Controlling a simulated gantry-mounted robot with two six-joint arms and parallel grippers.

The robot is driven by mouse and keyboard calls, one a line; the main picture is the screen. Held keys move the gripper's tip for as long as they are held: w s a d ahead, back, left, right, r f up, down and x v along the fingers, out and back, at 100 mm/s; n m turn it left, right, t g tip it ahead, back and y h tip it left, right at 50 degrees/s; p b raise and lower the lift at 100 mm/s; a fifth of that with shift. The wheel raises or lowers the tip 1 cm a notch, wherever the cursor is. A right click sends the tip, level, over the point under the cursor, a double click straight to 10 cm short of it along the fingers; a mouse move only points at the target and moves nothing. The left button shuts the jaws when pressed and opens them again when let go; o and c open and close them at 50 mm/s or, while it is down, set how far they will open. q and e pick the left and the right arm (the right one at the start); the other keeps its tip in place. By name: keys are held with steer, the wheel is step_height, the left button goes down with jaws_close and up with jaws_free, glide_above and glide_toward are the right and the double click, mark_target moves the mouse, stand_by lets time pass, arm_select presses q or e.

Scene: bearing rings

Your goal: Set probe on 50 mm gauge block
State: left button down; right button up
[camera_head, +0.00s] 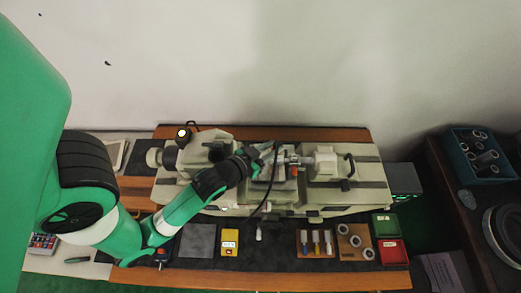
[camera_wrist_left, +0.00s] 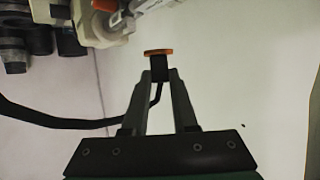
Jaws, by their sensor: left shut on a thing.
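My left gripper (camera_head: 268,158) reaches over the middle of the grey-beige bench machine (camera_head: 225,150). In the left wrist view its fingers (camera_wrist_left: 158,76) are shut on a small dark piece with an orange top (camera_wrist_left: 158,52), which I take to be the probe. A black cable (camera_wrist_left: 75,123) trails from near the fingertips. In the head view the probe is too small and covered to make out clearly. I cannot pick out a 50 mm gauge block for certain in either view. My right gripper is in neither view.
On the dark mat in front lie a grey plate (camera_head: 197,241), a yellow box (camera_head: 229,249), a board with coloured handles (camera_head: 303,248), a ring board (camera_head: 343,232), a green bin (camera_head: 384,224) and a red bin (camera_head: 389,252). A blue crate (camera_head: 462,172) with rings stands right.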

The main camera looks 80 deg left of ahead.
arm_select(q)
steer(key=shift+s+a+f, duration=0.1)
steer(key=shift+f, duration=1.05)
step_height(320, 180, down, 3)
steer(key=shift+f+b, duration=0.15)
steer(key=shift+b, duration=0.65)
steer(key=shift+w, duration=0.2)
steer(key=c, duration=0.7)
jaws_free()
